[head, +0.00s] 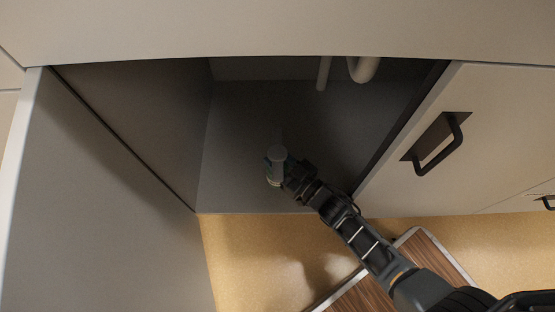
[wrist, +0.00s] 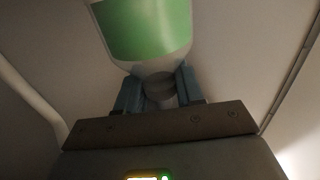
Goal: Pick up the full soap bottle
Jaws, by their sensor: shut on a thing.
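The soap bottle (head: 277,153) is inside the open cabinet, near its front edge, at the end of my arm in the head view. In the wrist view the bottle (wrist: 145,30) is pale with a broad green band, and its narrow end lies between the two blue-grey fingers. My gripper (wrist: 158,90) is shut on that narrow end. It also shows in the head view (head: 276,165), where the fingers are partly hidden by the bottle. I cannot tell how full the bottle is, or whether it touches the cabinet floor.
The cabinet floor (head: 235,180) is otherwise bare. Pale pipes (head: 365,68) hang at the back right. An open door panel (head: 100,200) stands at left, and a closed door with a black handle (head: 438,145) is at right. A wood-patterned mat (head: 430,255) lies on the tan floor.

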